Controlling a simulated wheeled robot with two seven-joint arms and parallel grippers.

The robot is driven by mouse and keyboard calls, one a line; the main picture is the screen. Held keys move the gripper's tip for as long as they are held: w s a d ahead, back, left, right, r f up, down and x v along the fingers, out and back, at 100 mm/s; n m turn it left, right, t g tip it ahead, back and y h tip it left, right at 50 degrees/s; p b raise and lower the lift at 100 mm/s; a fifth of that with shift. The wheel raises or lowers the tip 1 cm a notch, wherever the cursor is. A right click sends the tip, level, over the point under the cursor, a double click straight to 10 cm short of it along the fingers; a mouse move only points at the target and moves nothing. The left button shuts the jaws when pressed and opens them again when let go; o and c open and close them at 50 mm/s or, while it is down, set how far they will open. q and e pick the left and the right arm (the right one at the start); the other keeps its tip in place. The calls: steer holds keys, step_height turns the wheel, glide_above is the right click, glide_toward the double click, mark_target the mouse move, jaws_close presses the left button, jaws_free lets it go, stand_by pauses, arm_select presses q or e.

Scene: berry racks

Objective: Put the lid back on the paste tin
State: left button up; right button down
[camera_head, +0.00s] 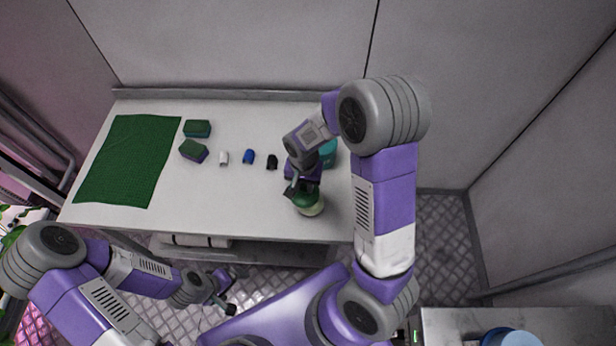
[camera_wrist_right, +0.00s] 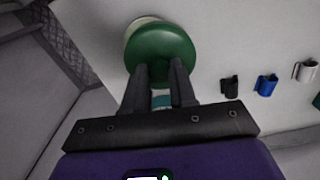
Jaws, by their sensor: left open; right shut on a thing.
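The round green lid (camera_head: 304,199) is between the fingers of my right gripper (camera_head: 292,188), near the table's front right. In the right wrist view the lid (camera_wrist_right: 162,52) shows as a green disc, with the fingers of my right gripper (camera_wrist_right: 164,75) shut at its near edge. The pale paste tin (camera_head: 314,210) shows below the lid, mostly hidden by it. A cream edge of the tin (camera_wrist_right: 133,30) shows past the lid's upper left. I cannot tell whether the lid touches the tin. My left gripper (camera_head: 226,298) is open and empty, off the table's front.
A teal round object (camera_head: 328,153) stands behind my right gripper. Black (camera_head: 272,162), blue (camera_head: 248,157) and white (camera_head: 223,158) small items stand in a row. Two green-topped sponge-like blocks (camera_head: 197,128) and a green mat (camera_head: 128,165) lie left. The front middle of the table (camera_head: 225,205) is clear.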

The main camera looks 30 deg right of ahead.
steer(key=m, duration=0.1)
steer(key=d+r+m+p, duration=0.1)
steer(key=m, duration=0.1)
steer(key=shift+s+d, duration=0.1)
steer(key=shift+s, duration=0.3)
steer(key=shift+s+d+r+m, duration=0.1)
steer(key=shift+s+d+m, duration=0.1)
steer(key=shift+m, duration=0.4)
step_height(320, 180, down, 5)
steer(key=b, duration=0.3)
steer(key=shift+w+b, duration=0.1)
steer(key=shift+b, duration=0.25)
steer(key=shift+f+b, duration=0.55)
steer(key=shift+f, duration=0.2)
steer(key=shift+f+b, duration=0.15)
steer(key=shift+b, duration=0.2)
stand_by(0.4)
steer(key=shift+c, duration=1.8)
jaws_free()
